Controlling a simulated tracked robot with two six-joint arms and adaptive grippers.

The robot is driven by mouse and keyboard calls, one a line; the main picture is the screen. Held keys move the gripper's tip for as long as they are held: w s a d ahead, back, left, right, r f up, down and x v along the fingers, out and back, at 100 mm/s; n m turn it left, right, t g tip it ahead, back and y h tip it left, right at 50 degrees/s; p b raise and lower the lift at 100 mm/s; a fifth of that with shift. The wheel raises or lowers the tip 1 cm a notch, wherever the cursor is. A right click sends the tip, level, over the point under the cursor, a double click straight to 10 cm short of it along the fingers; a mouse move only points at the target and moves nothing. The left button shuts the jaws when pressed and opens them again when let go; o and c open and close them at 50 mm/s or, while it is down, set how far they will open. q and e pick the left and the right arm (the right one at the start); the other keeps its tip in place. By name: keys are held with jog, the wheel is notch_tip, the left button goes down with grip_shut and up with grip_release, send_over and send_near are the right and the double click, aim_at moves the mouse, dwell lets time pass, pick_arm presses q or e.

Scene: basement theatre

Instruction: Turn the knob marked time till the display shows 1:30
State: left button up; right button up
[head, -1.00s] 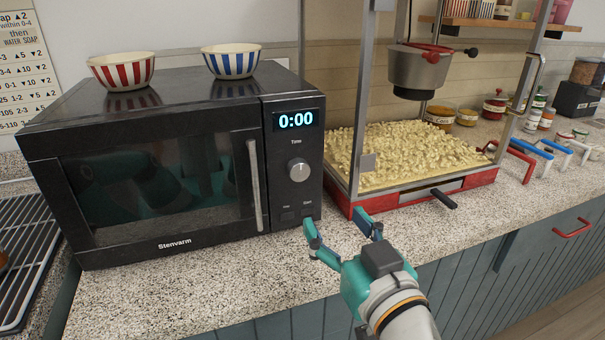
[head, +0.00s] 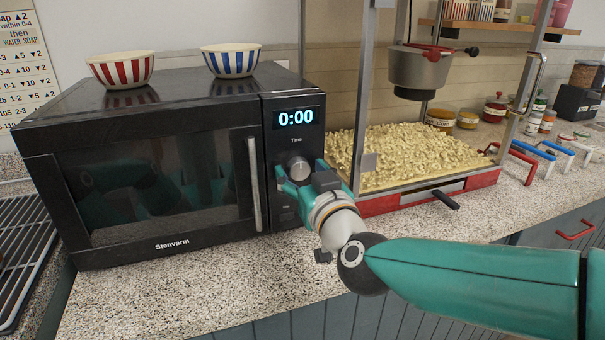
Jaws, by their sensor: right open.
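The black microwave (head: 150,137) stands on the speckled counter. Its display (head: 296,117) reads 0:00. The silver knob (head: 298,168) marked Time is on the control panel below the display. My right gripper (head: 297,174) is open at the knob, with its fingers around or just in front of it; I cannot tell whether they touch. The gripper hides the lower part of the panel, including one of the buttons. My left gripper is not in view.
A red-striped bowl (head: 121,70) and a blue-striped bowl (head: 231,61) stand on the microwave. A popcorn machine (head: 365,208) stands close to its right. A wire rack (head: 22,245) lies at the left. The counter (head: 190,285) in front of the microwave is clear.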

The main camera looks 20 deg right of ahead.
jog(key=c, duration=1.1)
jog(key=shift+m, duration=0.3)
jog(key=m+b, duration=0.2)
jog(key=m, duration=0.1)
jog(key=shift+f+m, duration=0.1)
jog(key=shift+m, duration=0.2)
jog(key=m+b, duration=0.2)
jog(key=m, duration=0.2)
jog(key=shift+d+m, duration=0.15)
jog(key=shift+m, duration=0.15)
jog(key=m+b, duration=0.2)
jog(key=m, duration=0.2)
jog(key=shift+f, duration=0.15)
jog(key=m+b, duration=0.2)
jog(key=m, duration=0.3)
jog(key=shift+d+f, duration=0.1)
